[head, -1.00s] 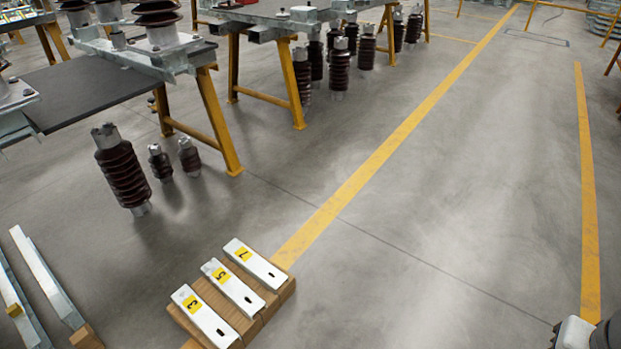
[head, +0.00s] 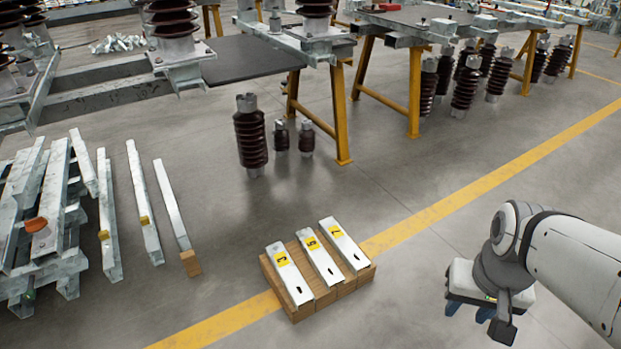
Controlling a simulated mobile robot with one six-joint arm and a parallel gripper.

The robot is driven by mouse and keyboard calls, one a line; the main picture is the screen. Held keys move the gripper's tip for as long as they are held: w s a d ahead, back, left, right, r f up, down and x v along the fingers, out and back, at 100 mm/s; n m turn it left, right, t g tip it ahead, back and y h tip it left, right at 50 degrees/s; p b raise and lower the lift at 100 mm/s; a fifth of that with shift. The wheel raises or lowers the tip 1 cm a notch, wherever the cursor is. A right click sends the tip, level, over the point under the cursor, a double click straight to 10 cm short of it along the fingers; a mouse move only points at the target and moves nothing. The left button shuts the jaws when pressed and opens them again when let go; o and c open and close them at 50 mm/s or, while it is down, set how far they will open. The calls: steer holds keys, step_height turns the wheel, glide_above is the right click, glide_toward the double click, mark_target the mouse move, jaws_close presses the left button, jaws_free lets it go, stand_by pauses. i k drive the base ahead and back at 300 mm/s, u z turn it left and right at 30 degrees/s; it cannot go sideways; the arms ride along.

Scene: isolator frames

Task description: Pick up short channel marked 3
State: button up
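The short channel marked 3 (head: 288,272) is a pale metal piece with a yellow label. It lies leftmost of three on a wooden block (head: 300,312) on the floor. The channel marked 5 (head: 319,258) lies beside it in the middle, and the one marked 7 (head: 344,244) is on the right. My gripper (head: 468,309) is at the right of the picture, well apart from the channels and to their right. Its fingers point down and are partly hidden by my wrist, so I cannot tell whether it is open.
Long metal channels (head: 143,205) lie on the floor at the left, beside a stacked metal frame (head: 45,215). Brown insulators (head: 251,135) stand behind the block near yellow trestle legs (head: 338,115). Floor between block and gripper is clear.

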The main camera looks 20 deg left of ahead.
mark_target(290, 277)
steer(key=u, duration=1.55)
steer(key=i, duration=1)
steer(key=z, duration=0.05)
